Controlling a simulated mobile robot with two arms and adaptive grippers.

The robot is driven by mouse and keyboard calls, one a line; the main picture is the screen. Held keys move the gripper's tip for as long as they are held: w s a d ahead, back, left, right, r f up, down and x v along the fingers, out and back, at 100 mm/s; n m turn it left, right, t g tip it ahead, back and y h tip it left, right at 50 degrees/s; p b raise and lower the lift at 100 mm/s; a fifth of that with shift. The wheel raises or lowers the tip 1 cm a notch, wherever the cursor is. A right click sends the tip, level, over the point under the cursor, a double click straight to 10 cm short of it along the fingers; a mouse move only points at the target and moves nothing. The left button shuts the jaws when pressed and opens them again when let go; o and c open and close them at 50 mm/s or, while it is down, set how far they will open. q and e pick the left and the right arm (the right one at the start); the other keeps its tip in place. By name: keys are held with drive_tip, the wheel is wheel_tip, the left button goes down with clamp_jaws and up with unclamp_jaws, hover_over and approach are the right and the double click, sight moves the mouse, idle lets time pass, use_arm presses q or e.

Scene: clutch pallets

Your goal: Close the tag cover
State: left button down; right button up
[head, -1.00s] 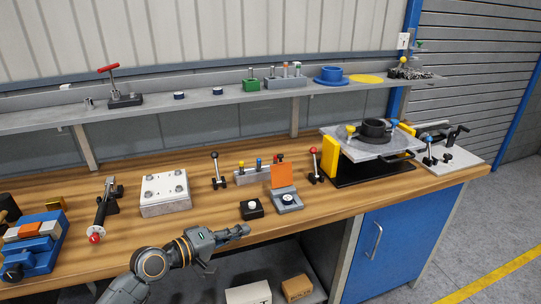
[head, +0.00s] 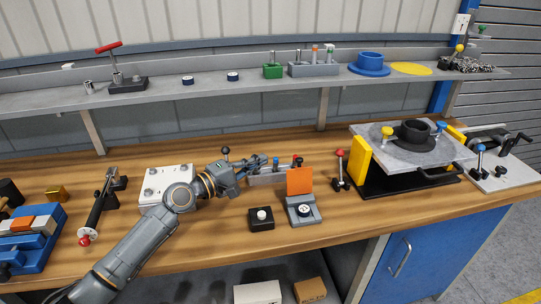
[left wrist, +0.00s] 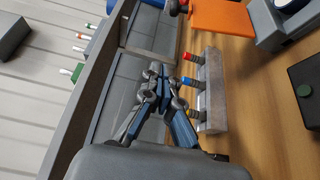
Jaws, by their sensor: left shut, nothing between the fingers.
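The orange tag cover (head: 299,181) stands raised at the back of a small grey base (head: 304,219) on the bench. A round white-and-black piece (head: 303,209) sits in front of it on the base. In the left wrist view the orange cover (left wrist: 222,17) is at the top, with part of the grey base (left wrist: 268,22) at the top right. My left gripper (head: 264,161) is shut and empty, to the left of and behind the cover, not touching it. Its closed fingers (left wrist: 156,72) show in the left wrist view. My right gripper is not in view.
A grey block with coloured pegs (left wrist: 212,95) lies close to my left fingers. A black button box (head: 261,225) stands left of the grey base. A red-topped lever (head: 340,170) stands to its right. The shelf (head: 215,96) runs above the bench's back. Bench front is clear.

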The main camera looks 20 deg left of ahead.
sight(300, 177)
use_arm(q)
drive_tip(key=w+d+p, duration=0.4)
drive_tip(key=d, duration=0.3)
drive_tip(key=shift+w, duration=0.15)
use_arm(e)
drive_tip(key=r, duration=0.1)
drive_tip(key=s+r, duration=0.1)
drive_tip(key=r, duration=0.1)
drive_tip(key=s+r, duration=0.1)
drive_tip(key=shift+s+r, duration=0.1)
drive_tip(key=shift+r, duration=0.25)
use_arm(q)
drive_tip(key=shift+r, duration=0.1)
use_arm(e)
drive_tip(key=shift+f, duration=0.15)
